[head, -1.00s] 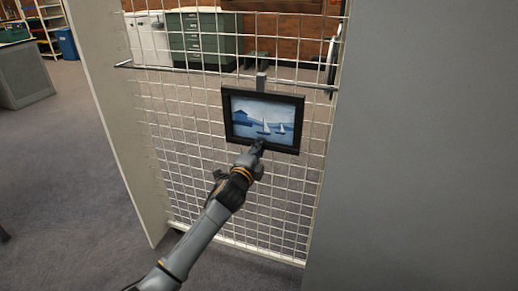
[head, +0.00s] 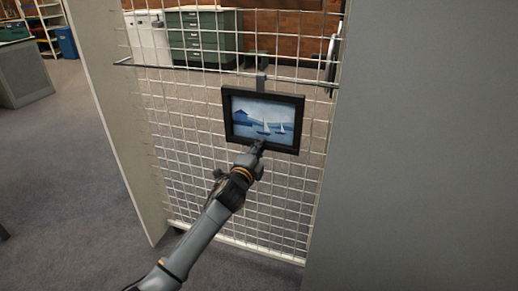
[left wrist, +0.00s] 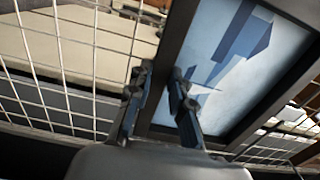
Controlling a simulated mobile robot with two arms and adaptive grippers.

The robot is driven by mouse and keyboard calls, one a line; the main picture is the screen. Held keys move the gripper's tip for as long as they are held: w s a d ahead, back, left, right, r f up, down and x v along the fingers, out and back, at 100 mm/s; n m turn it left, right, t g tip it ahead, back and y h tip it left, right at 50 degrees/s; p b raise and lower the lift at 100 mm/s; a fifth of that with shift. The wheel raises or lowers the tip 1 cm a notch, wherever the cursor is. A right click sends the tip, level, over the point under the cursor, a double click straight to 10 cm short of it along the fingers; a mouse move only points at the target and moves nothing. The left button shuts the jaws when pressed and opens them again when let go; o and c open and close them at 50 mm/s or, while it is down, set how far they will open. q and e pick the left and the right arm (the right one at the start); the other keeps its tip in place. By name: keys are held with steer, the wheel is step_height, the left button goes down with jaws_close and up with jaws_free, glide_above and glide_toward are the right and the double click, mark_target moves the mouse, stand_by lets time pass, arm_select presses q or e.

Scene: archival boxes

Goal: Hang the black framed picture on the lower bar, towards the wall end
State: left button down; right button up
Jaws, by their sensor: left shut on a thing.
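The black framed picture (head: 263,119), showing sailboats and a blue house, is upright in front of the white wire grid. A grey hook (head: 262,84) rises from its top edge and overlaps the dark horizontal bar (head: 190,69) in the head view. I cannot tell whether the hook rests on the bar. My left gripper (head: 258,147) is shut on the picture's lower frame edge. In the left wrist view the fingers (left wrist: 160,100) close on either side of the black frame (left wrist: 178,45). My right gripper is not in view.
A wide grey panel (head: 420,150) stands close on the right, and a pale upright panel (head: 110,120) borders the grid's left side. A green drawer cabinet (head: 203,38) stands behind the grid.

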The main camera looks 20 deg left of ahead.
arm_select(q)
steer(key=shift+r, duration=0.15)
steer(key=c, duration=1.1)
jaws_free()
steer(key=shift+f, duration=0.25)
steer(key=shift+c, duration=0.3)
steer(key=shift+r, duration=0.1)
steer(key=shift+s, duration=0.2)
